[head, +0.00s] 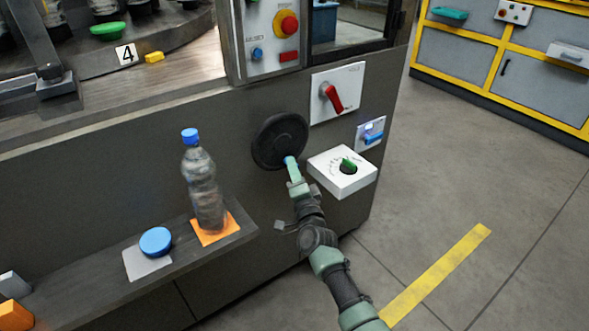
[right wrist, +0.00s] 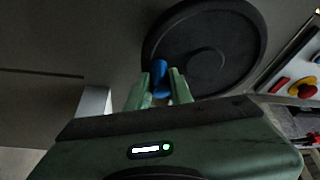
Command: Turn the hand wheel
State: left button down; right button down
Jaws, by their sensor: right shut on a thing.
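The hand wheel (head: 279,139) is a black disc on the dark front panel of the machine, with a blue handle near its lower right edge in the head view. It also fills the upper part of the right wrist view (right wrist: 215,55), where the blue handle (right wrist: 159,78) stands out at its left edge. My right gripper (head: 291,168) reaches up from below and is shut on the blue handle, with its green fingers on both sides of it in the right wrist view (right wrist: 163,84). Its fingers hide part of the handle. My left gripper is not in view.
A red rotary switch (head: 331,97) and a white box with a green knob (head: 348,164) sit right of the wheel. A blue lever switch (head: 373,134) is farther right. A bottle (head: 204,190) and a blue round cap (head: 155,241) stand on the shelf (head: 85,290) at left.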

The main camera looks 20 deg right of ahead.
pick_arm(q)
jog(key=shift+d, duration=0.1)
pick_arm(e)
jog(key=shift+w+a+r, duration=0.1)
jog(key=shift+r, duration=0.35)
jog(key=c, duration=1.4)
grip_release()
jog(key=shift+c, duration=0.2)
jog(key=shift+o, duration=0.9)
jog(key=shift+a+f, duration=0.1)
jog(key=shift+f, duration=0.15)
jog(key=shift+s+f, duration=0.1)
jog(key=shift+s, duration=0.2)
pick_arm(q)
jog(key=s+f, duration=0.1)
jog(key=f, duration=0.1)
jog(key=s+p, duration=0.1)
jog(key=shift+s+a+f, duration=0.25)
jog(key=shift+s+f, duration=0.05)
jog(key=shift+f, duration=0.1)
pick_arm(e)
jog(key=s, duration=0.7)
jog(key=shift+f, duration=0.45)
